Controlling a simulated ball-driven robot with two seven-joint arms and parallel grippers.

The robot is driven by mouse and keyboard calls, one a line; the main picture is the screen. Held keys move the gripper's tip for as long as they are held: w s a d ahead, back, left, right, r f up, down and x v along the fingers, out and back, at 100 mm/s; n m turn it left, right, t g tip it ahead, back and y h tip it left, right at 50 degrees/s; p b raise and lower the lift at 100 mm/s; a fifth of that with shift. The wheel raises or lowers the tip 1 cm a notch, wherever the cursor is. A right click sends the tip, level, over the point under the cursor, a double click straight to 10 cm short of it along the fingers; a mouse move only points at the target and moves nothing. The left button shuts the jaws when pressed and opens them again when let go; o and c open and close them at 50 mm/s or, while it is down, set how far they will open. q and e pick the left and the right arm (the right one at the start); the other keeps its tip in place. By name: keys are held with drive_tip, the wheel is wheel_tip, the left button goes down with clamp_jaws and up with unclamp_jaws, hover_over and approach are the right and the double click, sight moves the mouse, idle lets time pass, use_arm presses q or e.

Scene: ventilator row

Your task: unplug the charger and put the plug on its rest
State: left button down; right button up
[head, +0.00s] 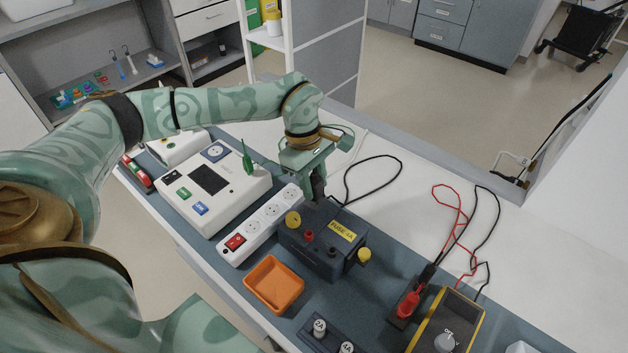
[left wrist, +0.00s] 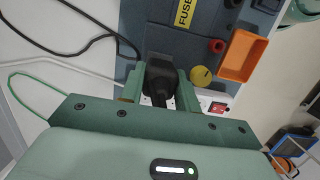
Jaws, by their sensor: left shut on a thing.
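My left gripper (head: 316,182) reaches in from the left, over the far end of the white power strip (head: 262,222) and just behind the dark fuse box (head: 318,240). It is shut on a black plug, which shows clearly between its green fingers in the left wrist view (left wrist: 160,76). In the head view the gripper mostly hides the plug. A black cable (head: 374,158) loops on the white bench beside it. I cannot tell whether the plug sits in a socket. The plug's rest cannot be made out. My right gripper is not in view.
An orange tray (head: 274,285) lies in front of the fuse box. A white device with a dark screen (head: 208,180) stands left of the strip. Red and black leads run to a yellow meter (head: 447,322) at right. The white bench behind is mostly clear.

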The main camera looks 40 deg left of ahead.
use_arm(q)
drive_tip(key=shift+f+b, duration=0.5)
drive_tip(key=shift+f, duration=0.65)
idle(0.4)
drive_tip(key=c, duration=0.9)
unclamp_jaws()
drive_tip(key=a+r+p, duration=0.1)
drive_tip(key=r, duration=0.4)
drive_tip(key=a+r+p, duration=0.1)
drive_tip(key=r, duration=0.4)
drive_tip(key=a+r+p, duration=0.1)
drive_tip(key=r+p, duration=0.1)
drive_tip(key=r, duration=0.4)
drive_tip(key=shift+w+a, duration=0.1)
drive_tip(key=shift+w, duration=0.05)
